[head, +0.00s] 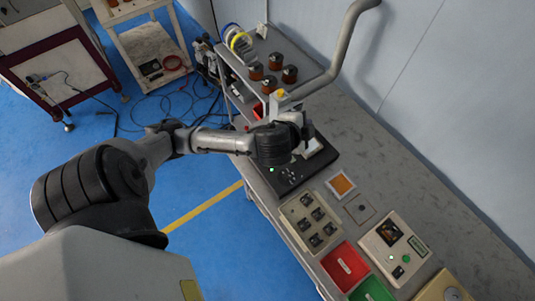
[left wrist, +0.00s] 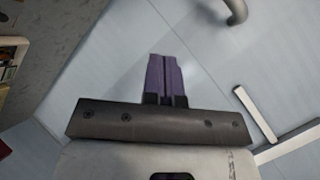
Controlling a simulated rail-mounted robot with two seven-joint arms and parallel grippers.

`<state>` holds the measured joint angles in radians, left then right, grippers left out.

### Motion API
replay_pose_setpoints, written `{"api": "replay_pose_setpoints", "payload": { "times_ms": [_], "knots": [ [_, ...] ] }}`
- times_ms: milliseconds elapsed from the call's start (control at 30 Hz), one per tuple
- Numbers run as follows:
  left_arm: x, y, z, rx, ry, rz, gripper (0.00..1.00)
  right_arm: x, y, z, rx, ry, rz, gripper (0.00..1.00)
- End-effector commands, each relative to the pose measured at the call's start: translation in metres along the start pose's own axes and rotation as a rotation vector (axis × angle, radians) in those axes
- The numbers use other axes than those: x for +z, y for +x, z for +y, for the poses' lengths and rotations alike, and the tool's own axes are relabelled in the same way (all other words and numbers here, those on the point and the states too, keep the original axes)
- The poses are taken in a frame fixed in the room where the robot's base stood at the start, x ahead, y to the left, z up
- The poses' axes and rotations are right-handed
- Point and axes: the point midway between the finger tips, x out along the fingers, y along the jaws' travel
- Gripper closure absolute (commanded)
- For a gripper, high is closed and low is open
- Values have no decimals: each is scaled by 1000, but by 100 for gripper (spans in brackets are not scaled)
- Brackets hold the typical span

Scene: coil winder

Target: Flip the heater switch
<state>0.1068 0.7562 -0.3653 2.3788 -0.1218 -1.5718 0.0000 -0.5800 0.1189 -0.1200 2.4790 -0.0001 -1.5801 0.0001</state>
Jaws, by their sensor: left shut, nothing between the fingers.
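My left gripper (head: 304,130) is by the far part of the bench in the head view, largely hidden by my own dark wrist. In the left wrist view its purple fingers (left wrist: 167,75) are together with nothing between them, against the pale wall. A beige control box (head: 420,244) stands on the near right of the bench. It has a dark display, green lamps and a small dark switch (head: 398,271). I cannot read its labels or tell whether this is the heater switch. The gripper is well apart from this box. My right gripper is not in view.
A black unit (head: 284,184) with a green light lies below my left wrist. A grey pipe (head: 335,62) curves over the bench. A beige tray (head: 312,222), a red bin (head: 345,266) and a green bin (head: 372,292) lie nearer. The right bench strip (head: 430,195) is clear.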

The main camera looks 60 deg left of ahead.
Motion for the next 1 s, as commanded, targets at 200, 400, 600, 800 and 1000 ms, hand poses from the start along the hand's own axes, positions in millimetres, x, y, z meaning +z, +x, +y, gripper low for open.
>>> {"api": "replay_pose_setpoints", "payload": {
  "times_ms": [200,400,600,800,1000],
  "knots": [
    [-10,40,-79,-437,266,133,100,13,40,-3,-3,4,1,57],
    [-37,44,-124,-788,719,349,100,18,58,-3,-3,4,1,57],
    [-46,50,-106,-932,1249,539,100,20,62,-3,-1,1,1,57],
    [-25,68,-52,-914,1793,727,100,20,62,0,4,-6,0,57],
    [18,91,7,-795,2298,932,100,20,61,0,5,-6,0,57]
  ]
}}
